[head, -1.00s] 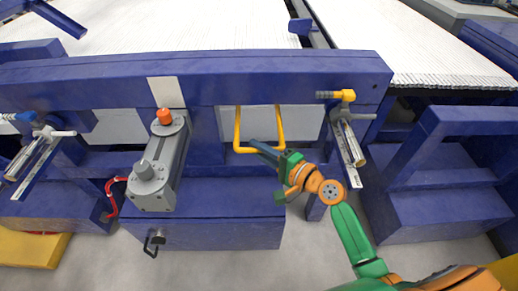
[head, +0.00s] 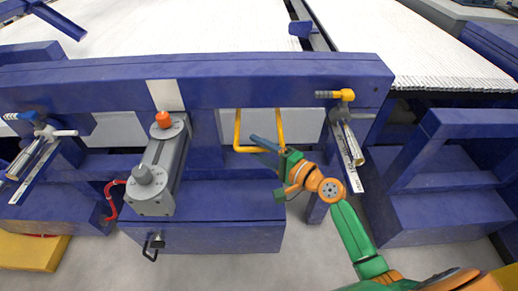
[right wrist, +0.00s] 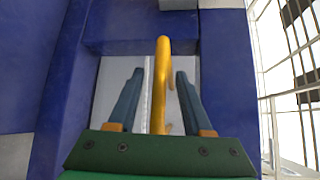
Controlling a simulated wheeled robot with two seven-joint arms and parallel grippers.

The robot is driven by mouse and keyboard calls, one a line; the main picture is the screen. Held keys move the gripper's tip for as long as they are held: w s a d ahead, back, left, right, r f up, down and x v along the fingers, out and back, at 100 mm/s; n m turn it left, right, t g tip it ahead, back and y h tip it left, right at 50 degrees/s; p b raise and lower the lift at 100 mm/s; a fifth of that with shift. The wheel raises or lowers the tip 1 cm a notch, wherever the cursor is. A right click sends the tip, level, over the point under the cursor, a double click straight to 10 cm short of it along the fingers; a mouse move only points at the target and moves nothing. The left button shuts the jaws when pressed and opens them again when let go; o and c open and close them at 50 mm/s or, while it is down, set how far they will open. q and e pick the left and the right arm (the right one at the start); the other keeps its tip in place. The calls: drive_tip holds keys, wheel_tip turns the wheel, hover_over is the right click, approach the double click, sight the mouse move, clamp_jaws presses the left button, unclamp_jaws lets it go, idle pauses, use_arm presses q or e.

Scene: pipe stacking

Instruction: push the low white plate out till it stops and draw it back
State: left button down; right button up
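The low white plate (head: 305,124) stands upright below the blue beam, behind a yellow U-shaped handle (head: 238,130). The plate also shows behind the fingers in the right wrist view (right wrist: 108,88). My right gripper (head: 258,147) is at the handle's lower right part. In the right wrist view, its two blue fingers (right wrist: 158,80) are open, one on each side of the yellow bar (right wrist: 161,85), with gaps between them and the bar. The handle is not gripped. My left gripper is not in view.
A grey cylinder device (head: 160,165) with an orange knob stands on the blue box to the left. A yellow-handled clamp (head: 346,125) hangs to the right of the plate. The blue beam (head: 240,82) runs above. Pale floor is open in front.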

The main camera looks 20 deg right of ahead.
drive_tip(key=shift+s, duration=0.1)
drive_tip(key=v, duration=0.7)
drive_tip(key=p+x, duration=0.6)
drive_tip(key=x, duration=0.1)
drive_tip(key=shift+a, duration=0.15)
clamp_jaws()
idle(1.5)
